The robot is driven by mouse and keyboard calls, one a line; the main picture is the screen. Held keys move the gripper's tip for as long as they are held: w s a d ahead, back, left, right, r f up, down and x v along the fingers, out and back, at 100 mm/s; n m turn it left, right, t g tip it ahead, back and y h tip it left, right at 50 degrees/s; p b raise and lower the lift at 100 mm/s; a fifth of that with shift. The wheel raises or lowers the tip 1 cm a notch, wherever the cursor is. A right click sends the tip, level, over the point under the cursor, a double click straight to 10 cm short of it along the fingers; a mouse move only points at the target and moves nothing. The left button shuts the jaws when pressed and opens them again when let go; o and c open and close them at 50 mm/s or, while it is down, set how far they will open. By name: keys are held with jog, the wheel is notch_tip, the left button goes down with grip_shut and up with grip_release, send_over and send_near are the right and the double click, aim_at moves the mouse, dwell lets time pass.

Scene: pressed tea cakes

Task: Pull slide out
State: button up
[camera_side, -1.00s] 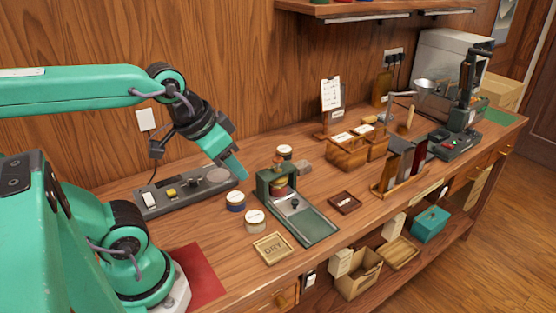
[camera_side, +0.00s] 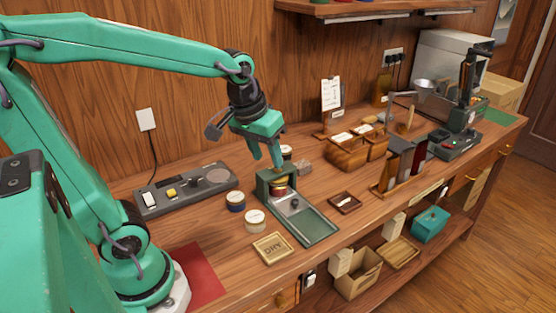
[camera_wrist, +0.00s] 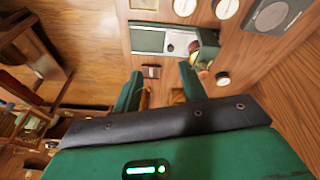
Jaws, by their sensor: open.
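The slide (camera_side: 291,204) is a grey metal plate with a small dark knob (camera_side: 294,202). It lies in the channel of a green press (camera_side: 263,186), partly under the housing, with bare green bed (camera_side: 316,230) in front. A round red and cream stack sits inside the housing. In the wrist view the slide (camera_wrist: 182,42) and green bed (camera_wrist: 148,40) are at the top, beyond my fingertips. My gripper (camera_side: 267,160) is open and empty, pointing down above the housing and behind the knob. Its fingers hide part of the press top. It also shows in the wrist view (camera_wrist: 161,74).
A DRY plaque (camera_side: 273,248) lies in front. A small brown dish (camera_side: 345,202) is to the right, with wooden boxes (camera_side: 348,155) behind. A grey panel (camera_side: 185,190) lies behind left.

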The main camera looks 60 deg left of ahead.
jog(key=w+a+f+n+g, duration=0.2)
jog(key=w+f+n, duration=0.1)
jog(key=w+f, duration=0.25)
jog(key=n+g, duration=0.1)
jog(key=n, duration=0.1)
send_over(295, 200)
notch_tip(295, 200, down, 7)
jog(key=shift+r, duration=0.2)
jog(key=shift+f, duration=0.15)
jog(key=shift+f, duration=3.75)
grip_shut()
